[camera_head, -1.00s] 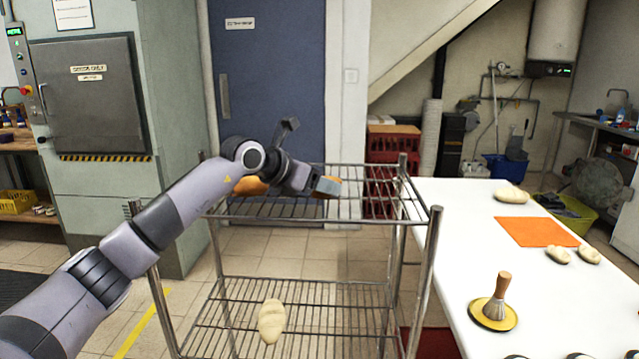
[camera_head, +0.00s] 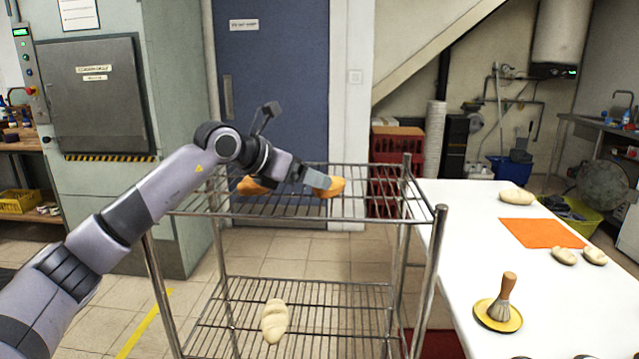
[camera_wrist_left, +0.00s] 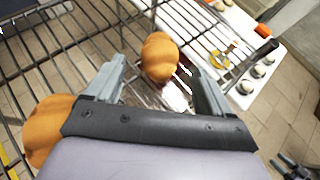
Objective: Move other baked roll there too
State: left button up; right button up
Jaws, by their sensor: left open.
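One baked roll (camera_head: 330,187), golden-orange, lies on the upper shelf of the wire rack (camera_head: 300,213), toward its middle. In the left wrist view this roll (camera_wrist_left: 160,57) shows between and just beyond the fingertips. My left gripper (camera_head: 318,180) is open beside it at shelf height; its two fingers (camera_wrist_left: 160,85) stand apart with nothing held.
A pale unbaked loaf (camera_head: 274,320) lies on the lower shelf. The white table (camera_head: 450,230) at right holds an orange mat (camera_head: 540,233), pale dough pieces (camera_head: 517,197) and a brush (camera_head: 503,297) on a yellow dish. Rack posts (camera_head: 428,275) stand near the table.

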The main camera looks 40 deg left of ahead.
pick_arm(q)
jog(key=b+v, duration=0.1)
jog(key=v, duration=0.4)
jog(key=shift+s+a+r, duration=0.1)
jog(key=shift+s, duration=0.2)
jog(key=shift+s+r, duration=0.3)
jog(key=shift+s, duration=0.15)
pick_arm(e)
jog(key=shift+w+a+f, duration=0.15)
jog(key=shift+w+a, duration=0.05)
jog(key=shift+a, duration=0.05)
